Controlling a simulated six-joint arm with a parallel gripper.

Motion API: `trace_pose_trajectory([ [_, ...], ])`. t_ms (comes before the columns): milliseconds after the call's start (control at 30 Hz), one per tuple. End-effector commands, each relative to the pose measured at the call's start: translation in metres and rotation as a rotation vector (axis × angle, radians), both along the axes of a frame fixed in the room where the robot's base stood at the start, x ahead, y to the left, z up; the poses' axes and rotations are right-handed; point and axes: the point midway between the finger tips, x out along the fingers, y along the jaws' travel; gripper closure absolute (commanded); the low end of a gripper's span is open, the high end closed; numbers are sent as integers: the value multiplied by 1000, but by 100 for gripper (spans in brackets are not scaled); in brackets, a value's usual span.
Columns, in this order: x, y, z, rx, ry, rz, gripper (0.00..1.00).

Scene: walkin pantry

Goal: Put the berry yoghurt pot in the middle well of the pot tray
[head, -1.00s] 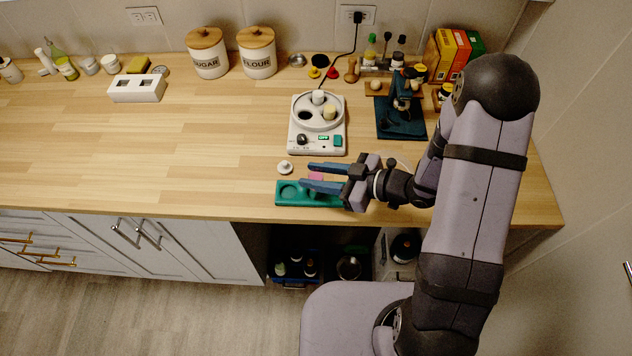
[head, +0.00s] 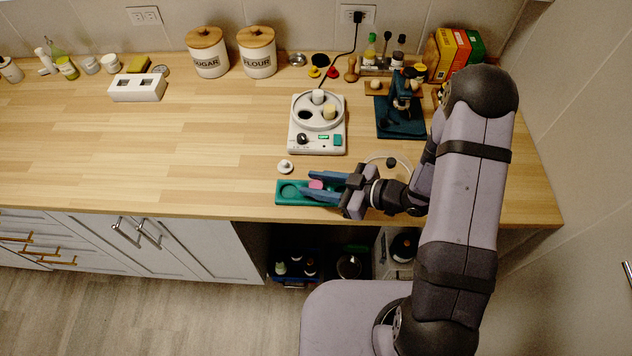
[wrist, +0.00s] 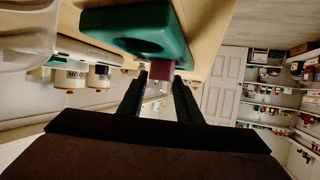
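The green pot tray (head: 297,200) lies at the counter's front edge; it also shows at the top of the wrist view (wrist: 140,35). Its left well (head: 288,191) is empty. The pink berry yoghurt pot (head: 316,185) is at the middle of the tray, and it shows in the wrist view (wrist: 160,73) against the tray. I cannot tell how deep it sits in the well. My gripper (head: 309,184) reaches in from the right with its two blue fingers on either side of the pot, apparently closed on it. The fingers hide the tray's right end.
A white appliance (head: 318,138) with pots in its round top stands behind the tray. A small white knobbed thing (head: 286,167) lies just behind the tray. A dark blue mat (head: 400,128) with a machine is at the back right.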

Motion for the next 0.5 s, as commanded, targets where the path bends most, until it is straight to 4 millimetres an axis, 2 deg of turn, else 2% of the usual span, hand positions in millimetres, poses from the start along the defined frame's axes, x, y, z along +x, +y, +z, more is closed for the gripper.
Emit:
trace_pose_trajectory([
  [33, 0, 0, 0, 0, 0, 0, 56],
  [67, 0, 0, 0, 0, 0, 0, 51],
  [500, 0, -2, 4, 0, 0, -1, 51],
])
